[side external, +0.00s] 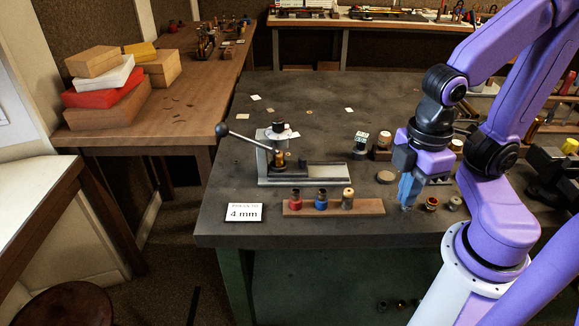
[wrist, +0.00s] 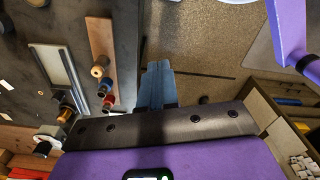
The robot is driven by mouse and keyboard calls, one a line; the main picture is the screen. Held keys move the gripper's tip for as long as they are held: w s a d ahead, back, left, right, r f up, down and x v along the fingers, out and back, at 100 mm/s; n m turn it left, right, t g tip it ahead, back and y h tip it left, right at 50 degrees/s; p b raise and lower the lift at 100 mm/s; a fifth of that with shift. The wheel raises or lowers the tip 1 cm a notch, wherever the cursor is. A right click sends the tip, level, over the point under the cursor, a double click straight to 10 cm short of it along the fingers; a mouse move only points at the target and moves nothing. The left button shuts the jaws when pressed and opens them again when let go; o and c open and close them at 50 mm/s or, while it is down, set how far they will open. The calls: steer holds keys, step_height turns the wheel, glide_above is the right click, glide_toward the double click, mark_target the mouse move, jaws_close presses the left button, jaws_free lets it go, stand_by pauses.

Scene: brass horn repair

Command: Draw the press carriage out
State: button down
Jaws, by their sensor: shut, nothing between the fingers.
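The press (side external: 272,145) stands on the dark bench, with a long lever (side external: 236,138) reaching up to the left and ending in a dark ball. A brass piece (side external: 281,160) sits under the press head. The press's pale flat base with its track (side external: 325,172) runs to the right; a dark block lies on it beside the press, and I cannot tell for certain which part is the carriage. The base also shows at upper left in the wrist view (wrist: 60,70). My gripper (side external: 406,204) has blue fingers, shut and empty, pointing down right of the press, clear of it.
A wooden strip (side external: 372,207) holds red, blue and tan spools in front of the press. A card reading "4 mm" (side external: 243,212) lies to its left. Small round parts (side external: 431,203) sit near my gripper. Small pieces (side external: 361,141) stand behind the track's right end.

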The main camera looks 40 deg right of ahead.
steer(key=c, duration=1.3)
jaws_free()
steer(key=o, duration=0.3)
steer(key=shift+w+a+r+m, duration=0.1)
steer(key=shift+w+a+m, duration=0.1)
steer(key=shift+w+m, duration=0.2)
step_height(320, 180, up, 7)
steer(key=n, duration=3)
glide_above(303, 157)
step_height(303, 157, down, 17)
steer(key=shift+r, duration=0.1)
